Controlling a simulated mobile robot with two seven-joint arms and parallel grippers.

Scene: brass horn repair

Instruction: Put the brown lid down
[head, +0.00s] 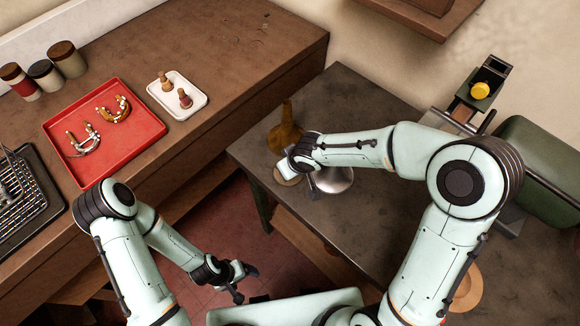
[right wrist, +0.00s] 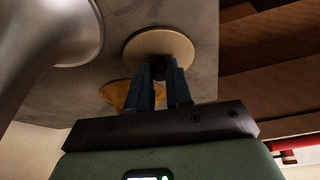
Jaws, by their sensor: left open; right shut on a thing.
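The brown lid, a flat tan disc with a dark knob (right wrist: 158,45), is at the fingertips of my right gripper (right wrist: 165,75), which is shut on its knob. In the head view the lid (head: 288,181) shows partly under the right gripper (head: 290,170), at the left end of the grey table. Whether the lid touches the table top I cannot tell. My left gripper (head: 246,284) is open and empty, low over the floor in front of the tables.
A brass horn piece (head: 285,132) stands behind the right gripper; a silver bell-shaped piece (head: 337,181) is just to its right. The grey table (head: 375,215) has bare room in front. A red tray (head: 105,130), white tray (head: 178,96) and jars (head: 67,60) are on the wooden bench.

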